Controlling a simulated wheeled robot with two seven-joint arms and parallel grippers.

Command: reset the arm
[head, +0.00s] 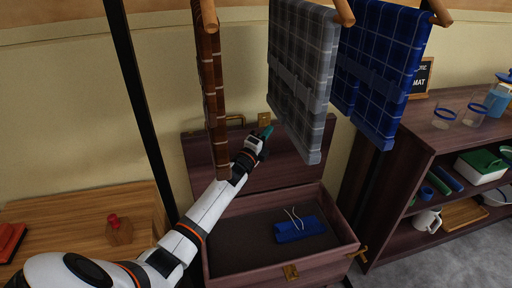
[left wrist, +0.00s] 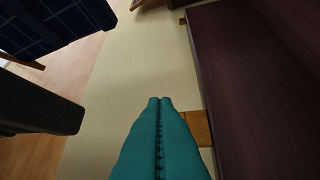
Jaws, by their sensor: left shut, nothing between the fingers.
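My left arm (head: 205,212) reaches in from the lower left over an open wooden chest (head: 335,225). My left gripper (head: 268,131) is near the chest's raised lid (head: 200,158), below the hanging cloths. In the left wrist view its teal fingers (left wrist: 160,103) are together with nothing between them. The lid's dark inner face (left wrist: 265,60) is to the right of the fingers in that view. My right gripper is not in view.
A brown cloth (head: 212,90), a grey checked cloth (head: 298,75) and a blue checked cloth (head: 378,70) hang from wooden rods. A blue bundle (head: 298,230) lies in the chest. A shelf (head: 420,165) stands right, a wooden table (head: 80,205) left.

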